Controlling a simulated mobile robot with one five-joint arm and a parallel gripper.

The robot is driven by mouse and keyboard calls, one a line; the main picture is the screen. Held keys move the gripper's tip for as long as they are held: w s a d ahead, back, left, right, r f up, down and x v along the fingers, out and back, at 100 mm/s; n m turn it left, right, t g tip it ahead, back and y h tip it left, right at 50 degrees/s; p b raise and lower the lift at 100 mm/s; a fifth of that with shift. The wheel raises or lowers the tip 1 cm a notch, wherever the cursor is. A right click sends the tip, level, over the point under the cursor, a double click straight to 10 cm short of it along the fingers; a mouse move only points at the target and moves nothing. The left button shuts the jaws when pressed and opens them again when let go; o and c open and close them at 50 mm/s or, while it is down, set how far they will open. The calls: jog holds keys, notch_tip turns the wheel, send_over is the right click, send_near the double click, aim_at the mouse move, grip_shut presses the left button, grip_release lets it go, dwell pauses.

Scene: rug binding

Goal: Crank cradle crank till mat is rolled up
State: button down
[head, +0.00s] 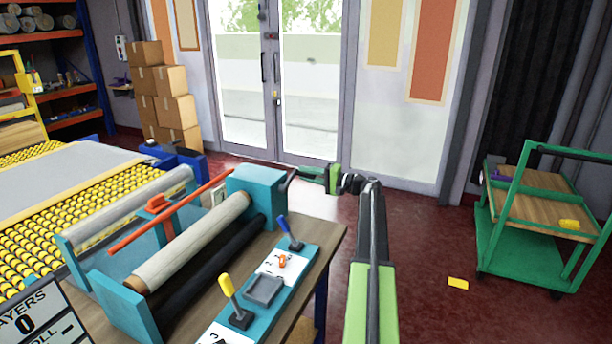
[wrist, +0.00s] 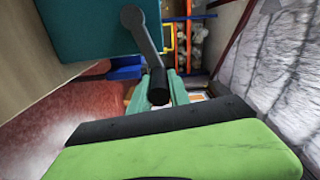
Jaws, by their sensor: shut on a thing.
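The teal cradle (head: 255,190) stands on the bench with a pale roll (head: 195,243) lying across it. Its dark crank (head: 287,186) sticks out of the right side of the teal end box. In the wrist view the grey crank arm (wrist: 143,38) hangs down from the box to a black handle (wrist: 158,84). My gripper (head: 308,172) is shut on this handle, with its green fingers on both sides. A flat grey mat (head: 70,178) lies on the yellow roller table (head: 45,232). A sign (head: 35,318) reads layers 0.
A panel with a blue lever (head: 288,232) and a yellow lever (head: 230,295) sits on the bench's right side. An orange bar (head: 170,212) crosses the cradle. A green cart (head: 530,225) stands at right. Stacked boxes (head: 165,100) and glass doors are behind. The floor between is mostly clear.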

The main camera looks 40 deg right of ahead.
jog(key=shift+a+f+m+b, duration=0.2)
jog(key=shift+f+m+b, duration=1.1)
jog(key=shift+m, duration=0.25)
jog(key=shift+a+f+m+b, duration=0.2)
jog(key=shift+f+m+b, duration=0.95)
jog(key=shift+f+m, duration=0.35)
jog(key=shift+a+f+m+b, duration=0.2)
jog(key=shift+f+m+b, duration=1.1)
jog(key=shift+m, duration=0.25)
jog(key=shift+s+a, duration=0.1)
jog(key=c, duration=1.3)
grip_release()
jog(key=shift+o, duration=0.3)
jog(key=shift+s+d, duration=0.3)
jog(key=shift+s, duration=0.05)
jog(key=v, duration=1.6)
jog(key=shift+s, duration=0.3)
